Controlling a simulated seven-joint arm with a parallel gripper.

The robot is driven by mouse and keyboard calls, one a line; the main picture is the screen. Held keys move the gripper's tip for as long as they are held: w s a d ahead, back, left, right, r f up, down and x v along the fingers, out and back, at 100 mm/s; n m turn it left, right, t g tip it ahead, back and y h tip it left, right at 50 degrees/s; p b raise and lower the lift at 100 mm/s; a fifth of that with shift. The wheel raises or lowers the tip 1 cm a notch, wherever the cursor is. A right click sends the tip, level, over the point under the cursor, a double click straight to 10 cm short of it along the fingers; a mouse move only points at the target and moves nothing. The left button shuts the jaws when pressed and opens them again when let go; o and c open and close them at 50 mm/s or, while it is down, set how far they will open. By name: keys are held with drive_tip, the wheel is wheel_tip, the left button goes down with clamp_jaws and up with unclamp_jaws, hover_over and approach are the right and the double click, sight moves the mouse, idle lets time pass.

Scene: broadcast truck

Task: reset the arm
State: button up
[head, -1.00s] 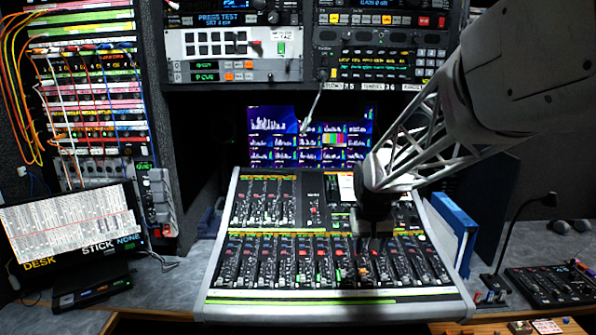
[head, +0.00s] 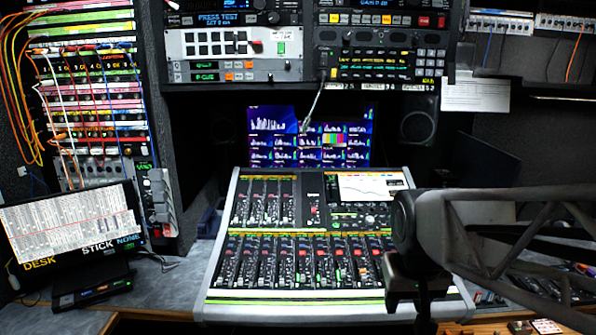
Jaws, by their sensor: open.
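My gripper (head: 424,308) is in the lower right of the head view, in front of the right part of the mixing console (head: 218,262). Its dark fingers point down past the console's front right corner. It appears open, and I see nothing held in it. My arm reaches in from the right edge and hides the console's right side and part of the desk. Whether the gripper touches anything is hard to tell.
A monitor (head: 68,227) stands at the left below a patch bay (head: 90,90) with loose cables. Rack units (head: 235,42) hang above. A lit screen wall (head: 310,140) is behind the console. A small control panel (head: 550,285) lies at right, partly behind my arm.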

drive_tip(key=s+f, duration=0.1)
drive_tip(key=s, duration=0.8)
drive_tip(key=shift+f, duration=0.25)
